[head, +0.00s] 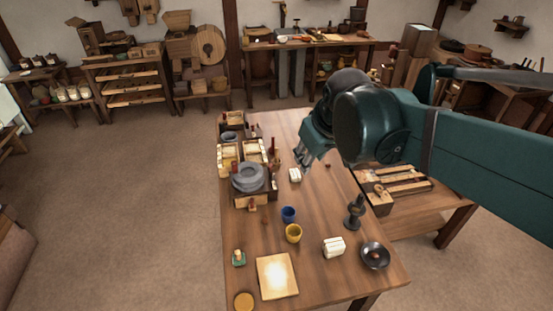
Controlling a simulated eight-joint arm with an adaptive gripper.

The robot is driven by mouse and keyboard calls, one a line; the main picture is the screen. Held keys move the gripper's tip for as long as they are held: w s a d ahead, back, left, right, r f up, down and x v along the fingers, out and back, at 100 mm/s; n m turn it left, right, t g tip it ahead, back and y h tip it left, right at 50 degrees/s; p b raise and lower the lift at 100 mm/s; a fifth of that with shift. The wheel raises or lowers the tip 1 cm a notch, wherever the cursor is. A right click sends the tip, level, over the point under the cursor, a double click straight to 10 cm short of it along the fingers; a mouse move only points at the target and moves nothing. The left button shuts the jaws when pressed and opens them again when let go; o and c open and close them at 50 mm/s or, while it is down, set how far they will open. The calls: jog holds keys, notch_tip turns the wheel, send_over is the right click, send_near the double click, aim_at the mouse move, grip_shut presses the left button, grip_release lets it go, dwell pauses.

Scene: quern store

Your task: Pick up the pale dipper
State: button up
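I cannot pick out a pale dipper with certainty. A small pale item (295,175) lies on the wooden table (330,205), just below and left of my gripper; its exact shape is too small to tell. My gripper (303,162) hangs over the far middle part of the table, fingers pointing down. No held thing shows in it. The fingers are too small and dark to tell how far apart they are.
A grey quern (249,177) stands among boxes at the table's left edge. A blue cup (288,214), a yellow cup (293,233), a white ridged block (334,246), a dark dish (375,255), a dark stand (354,212) and a pale board (277,276) occupy the near part.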

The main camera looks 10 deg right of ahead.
jog(key=w+n+g, duration=0.2)
jog(key=w+n, duration=0.1)
jog(key=w, duration=1)
jog(key=n+g+p, duration=0.2)
jog(key=n+g, duration=0.1)
jog(key=n, duration=0.6)
send_over(277, 156)
jog(key=f, duration=2.5)
jog(key=shift+w+a+f, duration=0.15)
jog(key=shift+w+a, duration=0.05)
jog(key=shift+w, duration=0.2)
jog(key=shift+w+f+g, duration=0.2)
jog(key=shift+f+g, duration=0.1)
jog(key=shift+f, duration=0.15)
jog(key=shift+f, duration=0.15)
jog(key=shift+f, duration=1.15)
